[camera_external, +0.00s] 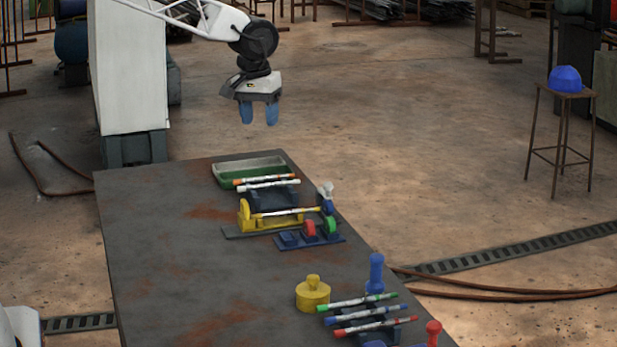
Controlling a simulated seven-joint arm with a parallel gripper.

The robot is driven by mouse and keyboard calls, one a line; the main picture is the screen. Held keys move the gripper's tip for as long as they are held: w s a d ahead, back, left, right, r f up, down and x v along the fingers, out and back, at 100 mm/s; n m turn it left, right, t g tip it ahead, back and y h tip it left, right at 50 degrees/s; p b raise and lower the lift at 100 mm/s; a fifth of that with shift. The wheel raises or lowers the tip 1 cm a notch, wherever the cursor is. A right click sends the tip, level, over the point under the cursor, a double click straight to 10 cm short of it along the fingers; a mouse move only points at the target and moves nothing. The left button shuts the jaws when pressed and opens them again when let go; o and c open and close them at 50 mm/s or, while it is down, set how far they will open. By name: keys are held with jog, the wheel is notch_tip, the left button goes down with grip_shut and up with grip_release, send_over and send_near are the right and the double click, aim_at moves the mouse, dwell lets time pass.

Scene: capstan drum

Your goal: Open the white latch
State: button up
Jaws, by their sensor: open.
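A small white upright piece (325,189), which looks like the white latch, stands at the table's right edge, beside the yellow drum stand (246,224). A blue part shows just below it. It is small, and I cannot tell whether it is open or closed. My gripper (259,115) hangs pointing down, high above and beyond the far end of the table in the picture. Its two blue fingers are apart with nothing between them, clear of the white piece.
A navy base (289,241) with red and green parts sits by the drum stand. A green tray (225,174) and racked rods lie behind. A yellow knobbed pot (313,293) and more rods are nearer. The table's left side (160,240) is clear.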

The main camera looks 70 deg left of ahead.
jog(key=w+a+f+n, duration=0.1)
jog(key=w+a+f, duration=0.2)
jog(key=w, duration=0.3)
jog(key=w+a+f+n, duration=0.2)
jog(key=w+a+f, duration=0.1)
jog(key=w, duration=0.2)
jog(key=n+g, duration=0.1)
jog(key=n, duration=0.1)
send_over(327, 182)
notch_tip(327, 182, down, 8)
jog(key=shift+d+f, duration=0.15)
jog(key=shift+f, duration=0.1)
jog(key=shift+f, duration=3.9)
jog(key=c, duration=0.9)
